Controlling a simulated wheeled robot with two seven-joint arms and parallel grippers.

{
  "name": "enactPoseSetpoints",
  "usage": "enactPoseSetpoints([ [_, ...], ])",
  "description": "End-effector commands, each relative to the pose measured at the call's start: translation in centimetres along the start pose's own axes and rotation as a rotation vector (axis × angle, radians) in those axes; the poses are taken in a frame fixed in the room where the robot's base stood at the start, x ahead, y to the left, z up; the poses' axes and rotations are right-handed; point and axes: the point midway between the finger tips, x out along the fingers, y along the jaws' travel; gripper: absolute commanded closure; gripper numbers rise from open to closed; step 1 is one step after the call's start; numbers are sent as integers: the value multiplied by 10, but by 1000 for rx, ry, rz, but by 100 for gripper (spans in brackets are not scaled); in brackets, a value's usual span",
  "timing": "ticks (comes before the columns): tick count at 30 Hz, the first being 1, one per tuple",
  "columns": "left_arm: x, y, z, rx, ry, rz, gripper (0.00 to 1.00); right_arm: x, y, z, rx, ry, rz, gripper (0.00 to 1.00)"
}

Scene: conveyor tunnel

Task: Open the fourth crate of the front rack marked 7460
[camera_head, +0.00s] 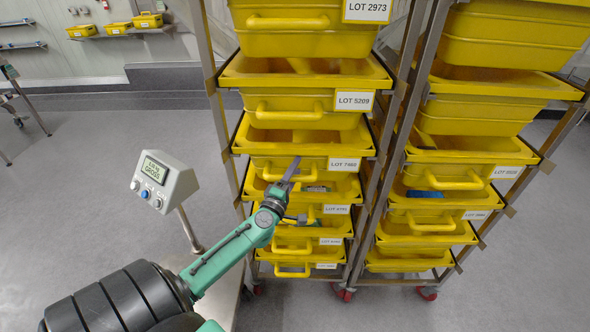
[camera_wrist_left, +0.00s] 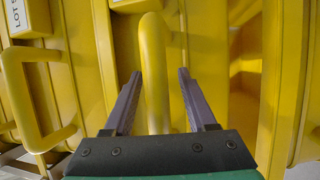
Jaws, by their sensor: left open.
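The front rack (camera_head: 226,160) holds a column of yellow crates. The crate marked LOT 7460 (camera_head: 345,164) sits in its middle, with a yellow bar handle (camera_head: 308,176) on its front, partly hidden by my left gripper. My left gripper (camera_head: 294,166) reaches in from the lower left at this crate's front. In the left wrist view, my open left gripper (camera_wrist_left: 160,74) has one finger on each side of a yellow handle (camera_wrist_left: 154,60). A gap shows between handle and fingers. My right gripper is not in view.
Crates marked LOT 5209 (camera_head: 300,110) and LOT 2973 (camera_head: 290,30) sit above, and more crates below. A second rack (camera_head: 405,120) of yellow crates stands close on the right. A scale display (camera_head: 163,182) stands left of my arm. Floor (camera_head: 110,110) is clear at left.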

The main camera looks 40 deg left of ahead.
Motion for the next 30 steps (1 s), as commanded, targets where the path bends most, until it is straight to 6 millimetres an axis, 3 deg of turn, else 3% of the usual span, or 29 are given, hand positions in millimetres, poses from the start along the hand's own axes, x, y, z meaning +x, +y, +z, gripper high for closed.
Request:
enactPoseSetpoints([
  [4, 0, 0, 0, 0, -1, 0, 43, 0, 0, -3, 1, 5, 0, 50],
  [5, 0, 0, 0, 0, -1, 0, 47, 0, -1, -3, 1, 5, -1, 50],
  [9, 0, 0, 0, 0, -1, 0, 100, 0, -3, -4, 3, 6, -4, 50],
  [30, 0, 0, 0, 1, 0, 1, 100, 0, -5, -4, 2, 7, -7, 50],
])
